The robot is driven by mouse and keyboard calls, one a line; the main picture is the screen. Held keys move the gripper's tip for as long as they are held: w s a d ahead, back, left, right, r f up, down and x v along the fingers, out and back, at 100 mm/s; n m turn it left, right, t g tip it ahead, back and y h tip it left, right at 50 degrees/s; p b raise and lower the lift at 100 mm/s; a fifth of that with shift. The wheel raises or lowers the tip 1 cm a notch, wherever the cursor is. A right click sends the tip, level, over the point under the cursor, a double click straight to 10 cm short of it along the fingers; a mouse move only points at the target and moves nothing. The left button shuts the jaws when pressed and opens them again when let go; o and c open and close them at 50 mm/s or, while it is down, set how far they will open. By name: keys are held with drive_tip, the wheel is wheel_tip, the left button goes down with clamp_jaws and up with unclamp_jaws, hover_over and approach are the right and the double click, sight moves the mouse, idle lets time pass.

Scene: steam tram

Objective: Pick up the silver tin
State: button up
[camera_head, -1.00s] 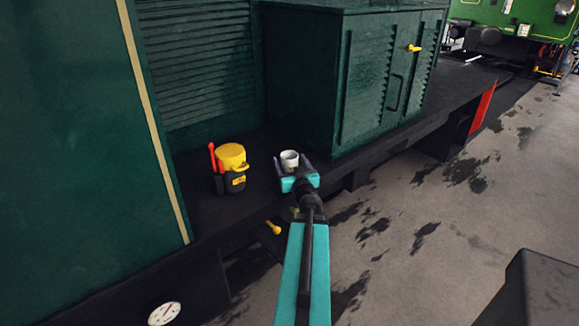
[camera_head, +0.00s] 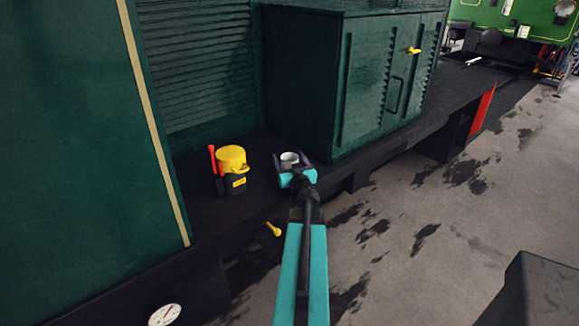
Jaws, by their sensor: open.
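The silver tin (camera_head: 289,158) is a small, pale, round can on the dark ledge (camera_head: 262,190), in front of the green cabinet. My gripper (camera_head: 290,160) reaches in from the lower right. Its dark fingers are apart, one on each side of the tin. The teal palm partly hides the tin's lower part. I cannot tell whether the fingers touch it.
A yellow and black container (camera_head: 231,168) with a red handle stands left of the tin. The green cabinet (camera_head: 345,95) rises close behind and right. A yellow knob (camera_head: 273,229) juts out below the ledge. Wet-patched floor (camera_head: 440,235) lies to the right.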

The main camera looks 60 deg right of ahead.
drive_tip(key=shift+x, duration=1.2)
drive_tip(key=c, duration=1.2)
drive_tip(key=shift+a+r, duration=0.1)
drive_tip(key=shift+r, duration=0.05)
